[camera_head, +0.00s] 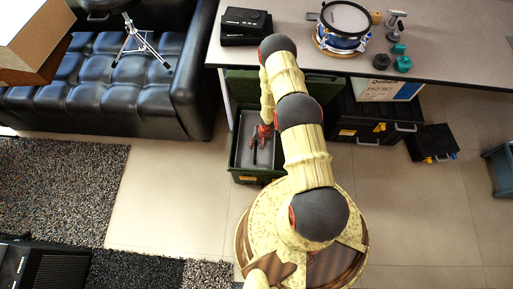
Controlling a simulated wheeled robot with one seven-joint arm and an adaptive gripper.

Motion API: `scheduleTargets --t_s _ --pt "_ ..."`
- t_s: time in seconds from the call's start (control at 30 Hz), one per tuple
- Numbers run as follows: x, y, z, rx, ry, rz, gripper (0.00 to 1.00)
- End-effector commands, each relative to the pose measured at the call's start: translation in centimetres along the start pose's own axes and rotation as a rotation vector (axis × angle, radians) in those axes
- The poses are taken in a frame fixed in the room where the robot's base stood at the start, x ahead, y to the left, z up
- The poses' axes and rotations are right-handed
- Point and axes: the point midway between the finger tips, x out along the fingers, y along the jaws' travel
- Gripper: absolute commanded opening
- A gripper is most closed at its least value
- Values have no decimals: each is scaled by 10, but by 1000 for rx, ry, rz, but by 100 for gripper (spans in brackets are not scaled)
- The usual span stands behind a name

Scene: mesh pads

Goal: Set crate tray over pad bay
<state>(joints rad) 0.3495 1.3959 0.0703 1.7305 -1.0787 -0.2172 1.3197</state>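A dark green crate (258,177) with a yellow label stands on the floor at the table's left end. A grey tray (240,155) lies inside it, within the crate's walls. My gripper (262,150), red and dark, hangs over the tray. The fingers are small and dark, so I cannot tell whether they are open or touch the tray. My arm hides the crate's right side. A box (385,88) marked "PAD SET" stands under the table; I cannot make out which place is the pad bay.
The table (440,55) holds a blue drum (343,25), black cases (243,25) and small green items. Black cases (368,120) (432,142) stand beneath and beside it. A black sofa (150,90) is left. Tiled floor is free at left and lower right.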

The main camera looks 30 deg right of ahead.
Motion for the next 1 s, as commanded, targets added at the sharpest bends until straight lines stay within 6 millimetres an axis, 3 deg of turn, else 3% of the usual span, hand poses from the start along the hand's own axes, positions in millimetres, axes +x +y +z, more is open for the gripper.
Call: scheduleTargets --t_s 0.2,0.5,1.0 --pt "20 0 0 -1 0 1 32" --pt "20 0 0 -1 0 1 32" --pt "20 0 0 -1 0 1 3"
